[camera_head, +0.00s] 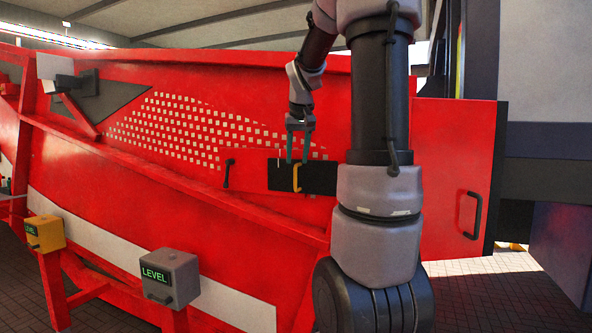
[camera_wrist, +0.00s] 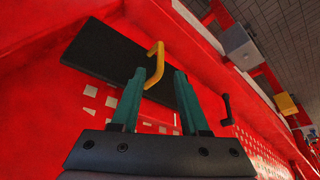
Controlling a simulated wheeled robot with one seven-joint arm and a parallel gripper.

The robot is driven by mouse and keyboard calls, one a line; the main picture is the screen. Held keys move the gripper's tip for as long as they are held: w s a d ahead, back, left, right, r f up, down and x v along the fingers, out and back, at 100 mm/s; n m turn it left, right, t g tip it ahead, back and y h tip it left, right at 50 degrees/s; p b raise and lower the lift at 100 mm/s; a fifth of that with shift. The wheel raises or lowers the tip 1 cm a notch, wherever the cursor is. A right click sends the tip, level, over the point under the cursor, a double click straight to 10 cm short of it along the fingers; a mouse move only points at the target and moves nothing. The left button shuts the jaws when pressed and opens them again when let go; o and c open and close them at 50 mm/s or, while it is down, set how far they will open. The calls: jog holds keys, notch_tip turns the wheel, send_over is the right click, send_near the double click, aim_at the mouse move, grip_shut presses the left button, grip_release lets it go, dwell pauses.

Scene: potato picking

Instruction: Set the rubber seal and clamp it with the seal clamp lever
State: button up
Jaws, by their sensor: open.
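A flat black rectangular piece (camera_head: 318,178), which looks like the rubber seal, lies against the red machine side. It also shows in the wrist view (camera_wrist: 100,52). A yellow bent handle (camera_head: 296,178), which looks like the seal clamp lever, stands out in front of the black piece. It also shows in the wrist view (camera_wrist: 154,64). My gripper (camera_head: 299,160) is open, with its green fingers pointing down just above the yellow handle. In the wrist view the handle appears between the two fingertips (camera_wrist: 160,72); whether they touch it I cannot tell.
A small black handle (camera_head: 228,172) sits left of the black piece on the red panel. A grey LEVEL box (camera_head: 171,278) and a yellow one (camera_head: 45,232) stand at lower left. A red door with a black handle (camera_head: 473,214) is at right. My arm hides part of the machine.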

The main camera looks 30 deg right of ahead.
jog(key=shift+v, duration=2.05)
